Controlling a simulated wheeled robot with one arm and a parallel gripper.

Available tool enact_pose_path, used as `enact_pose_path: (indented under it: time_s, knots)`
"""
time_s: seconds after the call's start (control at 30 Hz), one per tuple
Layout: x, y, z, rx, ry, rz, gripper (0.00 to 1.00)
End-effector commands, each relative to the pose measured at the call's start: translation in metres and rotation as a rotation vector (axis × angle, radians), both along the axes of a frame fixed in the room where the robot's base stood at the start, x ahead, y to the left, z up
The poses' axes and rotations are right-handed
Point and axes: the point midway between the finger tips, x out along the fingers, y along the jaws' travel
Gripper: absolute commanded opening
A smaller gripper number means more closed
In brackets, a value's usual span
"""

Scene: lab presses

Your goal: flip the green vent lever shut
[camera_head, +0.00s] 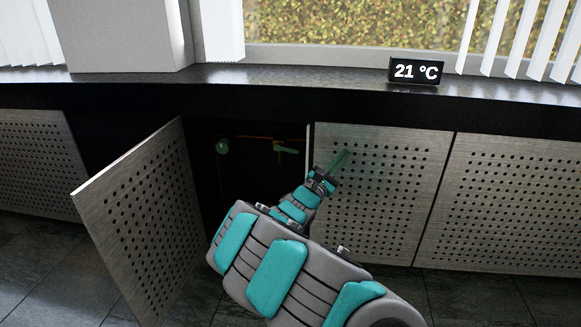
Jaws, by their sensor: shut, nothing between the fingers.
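The green lever (287,149) sits inside the dark open cabinet, near the top right of the opening. It looks roughly level, tilted slightly down to the right, beside a thin copper-coloured pipe. A round green knob (222,147) is at the left of the same opening. My gripper (341,158) is shut and empty, its thin greenish fingers pointing up and right in front of the closed perforated panel. It appears right of the lever and apart from it in the picture; the depth between them is hard to judge. My arm hides the lower part of the opening.
A perforated cabinet door (145,222) stands open at the left of the opening. Closed perforated panels (505,205) line the right. Above runs a dark sill (300,78) with a 21 °C display (416,71). Dark floor tiles are below.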

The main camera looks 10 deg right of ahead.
Motion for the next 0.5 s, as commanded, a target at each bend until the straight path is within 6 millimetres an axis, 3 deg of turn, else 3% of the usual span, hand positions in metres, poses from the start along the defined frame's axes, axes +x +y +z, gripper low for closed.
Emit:
enact_pose_path:
  time_s: [0.03, 0.2, 0.33, 0.5]
  knots:
    - [0.020, 0.027, -0.033, -0.032, 0.051, 0.077, 0.00]
    - [0.059, 0.106, -0.107, -0.112, 0.171, 0.289, 0.00]
    - [0.069, 0.148, -0.144, -0.141, 0.224, 0.396, 0.00]
    - [0.075, 0.165, -0.160, -0.151, 0.245, 0.442, 0.00]
